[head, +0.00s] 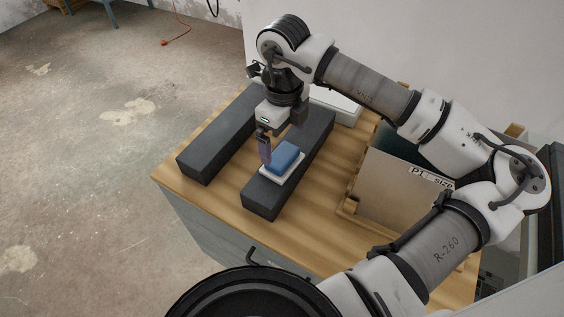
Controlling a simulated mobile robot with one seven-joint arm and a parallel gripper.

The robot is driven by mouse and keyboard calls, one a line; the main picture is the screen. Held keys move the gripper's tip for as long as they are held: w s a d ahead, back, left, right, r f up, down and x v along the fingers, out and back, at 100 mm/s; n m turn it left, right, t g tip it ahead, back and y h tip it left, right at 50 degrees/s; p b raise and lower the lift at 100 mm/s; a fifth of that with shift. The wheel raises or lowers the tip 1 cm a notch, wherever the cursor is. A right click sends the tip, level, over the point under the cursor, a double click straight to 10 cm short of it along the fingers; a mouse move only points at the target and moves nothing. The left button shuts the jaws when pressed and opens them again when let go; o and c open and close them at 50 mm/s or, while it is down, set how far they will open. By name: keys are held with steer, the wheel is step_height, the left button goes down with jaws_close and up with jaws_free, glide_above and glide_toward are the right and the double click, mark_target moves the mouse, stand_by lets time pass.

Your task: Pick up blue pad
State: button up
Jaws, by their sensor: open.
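The blue pad (284,157) lies on a thin white block or plate (290,173). That white piece rests on the front part of the right dark grey bar (262,196). My gripper (277,150) points down just above and behind the pad, with its fingers apart. One finger is at the pad's left side and looks very close to it. The other finger is mostly hidden, so I cannot tell whether either touches the pad.
A second dark bar (205,152) lies parallel on the left of the wooden tabletop (310,228). A white item (336,104) sits behind my gripper. A labelled board (400,190) stands on the right, under my arm. Open floor is on the left.

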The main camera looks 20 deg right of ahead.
mark_target(282, 155)
steer(key=f, duration=0.5)
steer(key=f+b, duration=0.1)
steer(key=f, duration=0.1)
steer(key=shift+w+f, duration=0.25)
steer(key=shift+c, duration=0.3)
steer(key=c, duration=0.7)
step_height(282, 155, up, 20)
steer(key=p, duration=0.8)
steer(key=o, duration=0.5)
steer(key=shift+c, duration=0.2)
steer(key=c, duration=0.3)
